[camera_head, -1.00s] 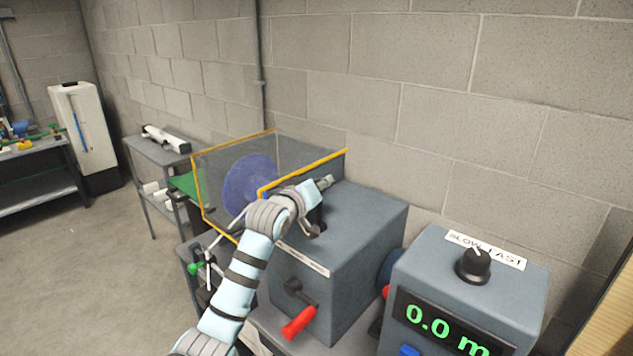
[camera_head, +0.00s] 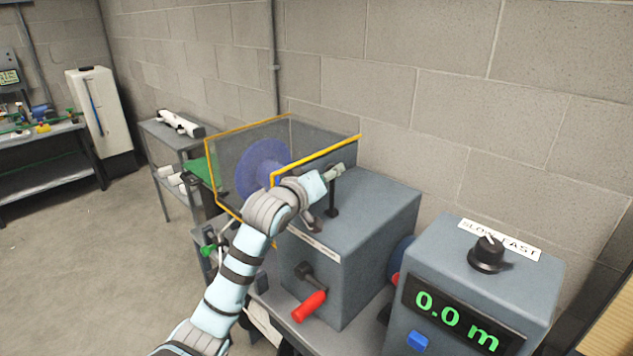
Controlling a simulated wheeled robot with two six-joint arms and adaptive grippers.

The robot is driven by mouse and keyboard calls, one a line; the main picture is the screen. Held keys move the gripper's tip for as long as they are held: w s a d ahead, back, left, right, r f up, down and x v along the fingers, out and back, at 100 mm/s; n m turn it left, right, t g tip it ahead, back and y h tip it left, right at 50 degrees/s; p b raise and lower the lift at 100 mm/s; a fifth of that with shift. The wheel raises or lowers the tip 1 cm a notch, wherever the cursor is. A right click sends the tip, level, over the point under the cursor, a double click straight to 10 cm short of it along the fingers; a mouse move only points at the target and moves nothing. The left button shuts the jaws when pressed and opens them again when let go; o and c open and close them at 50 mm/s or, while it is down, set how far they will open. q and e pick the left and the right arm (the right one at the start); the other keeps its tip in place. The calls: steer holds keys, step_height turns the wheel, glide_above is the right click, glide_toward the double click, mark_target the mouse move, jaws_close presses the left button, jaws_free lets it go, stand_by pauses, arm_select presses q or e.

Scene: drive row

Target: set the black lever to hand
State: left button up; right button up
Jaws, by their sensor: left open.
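The black lever (camera_head: 333,199) stands roughly upright on top of the grey machine box (camera_head: 365,208). Its upper end is partly hidden behind my left wrist. A white label strip (camera_head: 312,246) runs along the box's front top edge; its words are too small to read. My right gripper is not in view.
A yellow-edged clear guard (camera_head: 205,172) surrounds a blue disc (camera_head: 262,168) on the left. A red-handled crank (camera_head: 310,305) sticks out of the box's front. A control box with a black knob (camera_head: 487,254) and a 0.0 m display (camera_head: 455,320) stands on the right.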

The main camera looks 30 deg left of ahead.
arm_select(q)
steer(key=v, duration=0.7)
steer(key=shift+s, duration=0.3)
steer(key=shift+d, duration=0.1)
